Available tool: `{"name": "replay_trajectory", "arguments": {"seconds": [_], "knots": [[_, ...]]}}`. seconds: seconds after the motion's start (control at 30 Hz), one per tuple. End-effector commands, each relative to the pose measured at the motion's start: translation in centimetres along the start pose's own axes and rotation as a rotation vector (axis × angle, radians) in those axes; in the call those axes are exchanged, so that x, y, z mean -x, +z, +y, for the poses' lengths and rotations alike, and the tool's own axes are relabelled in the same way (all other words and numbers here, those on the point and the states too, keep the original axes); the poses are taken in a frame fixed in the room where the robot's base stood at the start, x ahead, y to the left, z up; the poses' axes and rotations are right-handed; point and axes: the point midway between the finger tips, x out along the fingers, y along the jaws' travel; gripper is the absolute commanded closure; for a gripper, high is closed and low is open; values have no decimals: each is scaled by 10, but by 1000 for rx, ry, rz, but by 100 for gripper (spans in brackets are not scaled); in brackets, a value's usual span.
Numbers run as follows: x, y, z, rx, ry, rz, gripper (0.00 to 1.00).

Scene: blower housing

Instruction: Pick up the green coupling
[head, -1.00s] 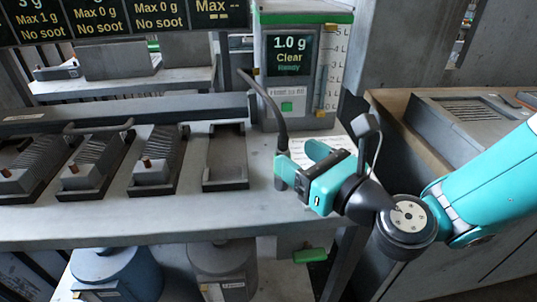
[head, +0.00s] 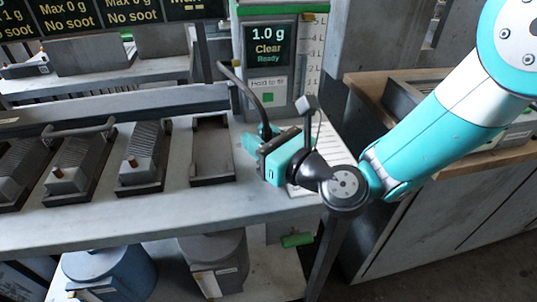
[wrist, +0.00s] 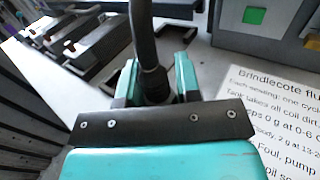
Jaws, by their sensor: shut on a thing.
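A dark hose (head: 247,88) hangs from the tank unit and runs down to my gripper (head: 262,140) above the right end of the bench. In the wrist view the hose (wrist: 143,35) ends in a dark collar (wrist: 154,84) between the two teal fingers of my gripper (wrist: 156,78). My gripper is shut on this hose end. No green shows on the part between the fingers; its lower end is hidden by the gripper body. A green cylindrical piece (head: 297,240) sits below the bench's front edge, apart from my gripper.
The tank unit (head: 268,50) with a screen reading 1.0 g, Clear, Ready stands behind my gripper. Finned blocks in trays (head: 143,165) and an empty tray (head: 212,150) lie to the left. A printed sheet (wrist: 270,110) lies at right. Buckets (head: 215,262) stand underneath.

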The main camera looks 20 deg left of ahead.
Motion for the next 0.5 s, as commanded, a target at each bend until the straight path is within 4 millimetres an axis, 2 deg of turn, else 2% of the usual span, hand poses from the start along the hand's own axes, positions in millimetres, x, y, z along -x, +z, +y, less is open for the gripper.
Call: {"name": "replay_trajectory", "arguments": {"seconds": [0.27, 0.37, 0.5], "knots": [[1, 5, -1, 0, -2, -1, 98], [1, 14, -1, 1, -2, -3, 98], [1, 38, -1, 2, -2, -4, 98]]}}
